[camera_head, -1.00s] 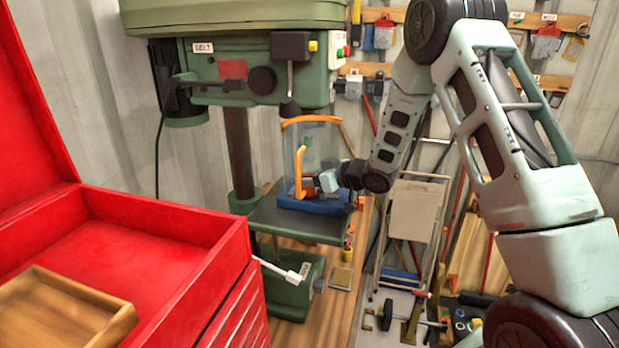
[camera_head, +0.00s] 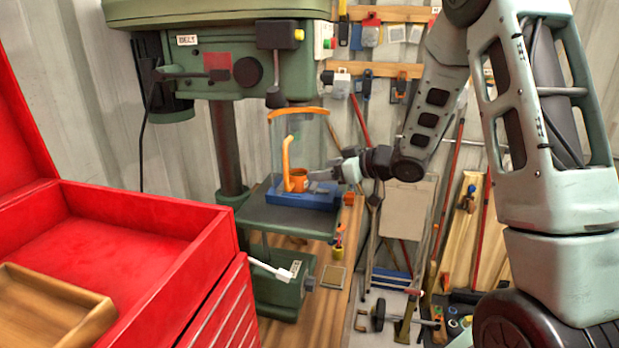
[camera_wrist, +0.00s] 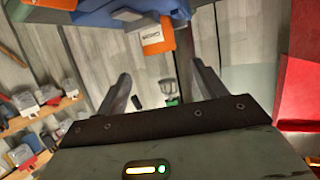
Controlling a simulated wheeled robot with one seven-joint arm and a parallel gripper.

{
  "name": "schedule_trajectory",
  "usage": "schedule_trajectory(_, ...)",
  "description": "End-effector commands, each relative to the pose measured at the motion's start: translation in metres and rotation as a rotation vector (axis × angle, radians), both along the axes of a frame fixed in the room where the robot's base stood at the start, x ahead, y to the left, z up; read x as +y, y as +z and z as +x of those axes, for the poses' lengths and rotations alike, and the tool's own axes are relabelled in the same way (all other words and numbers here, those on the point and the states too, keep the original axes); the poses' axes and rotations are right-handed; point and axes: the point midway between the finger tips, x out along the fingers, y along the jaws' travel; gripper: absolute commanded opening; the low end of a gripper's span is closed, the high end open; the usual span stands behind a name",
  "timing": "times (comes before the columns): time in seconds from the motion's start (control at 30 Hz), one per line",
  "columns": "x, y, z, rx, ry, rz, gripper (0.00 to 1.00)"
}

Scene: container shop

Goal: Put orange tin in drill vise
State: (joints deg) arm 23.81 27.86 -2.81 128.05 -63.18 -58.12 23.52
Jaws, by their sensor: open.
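The orange tin (camera_head: 299,180) stands at the blue drill vise (camera_head: 318,199) on the drill press table, partly hidden by the clear guard and its orange handle. In the wrist view the tin (camera_wrist: 158,38), with a white label, shows against the blue vise (camera_wrist: 100,14) at the top, seen inverted. Its lower part seems to sit within the vise; I cannot tell whether the jaws touch it. My gripper (camera_head: 328,177) is to the right of the tin. In the wrist view my gripper (camera_wrist: 163,85) has its fingers apart, with nothing between them and the tin beyond the tips.
The clear guard (camera_head: 298,140) with an orange rim stands in front of the vise. The green drill press head (camera_head: 225,65) overhangs it. A red tool chest (camera_head: 170,235) with a wooden tray (camera_head: 50,300) is at left. A folding stepladder (camera_head: 402,215) stands at right.

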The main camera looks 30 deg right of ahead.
Motion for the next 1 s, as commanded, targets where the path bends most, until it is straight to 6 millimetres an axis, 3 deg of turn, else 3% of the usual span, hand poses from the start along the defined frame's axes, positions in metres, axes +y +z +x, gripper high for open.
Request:
schedule_trajectory(0.1, -0.008, 0.005, -0.014, -0.002, -0.001, -0.002, 0.7)
schedule_trajectory(0.3, -0.012, 0.01, -0.024, 0.0, 0.0, 0.0, 0.7)
schedule_trajectory(1.0, -0.01, 0.01, -0.021, 0.029, -0.06, -0.047, 0.7)
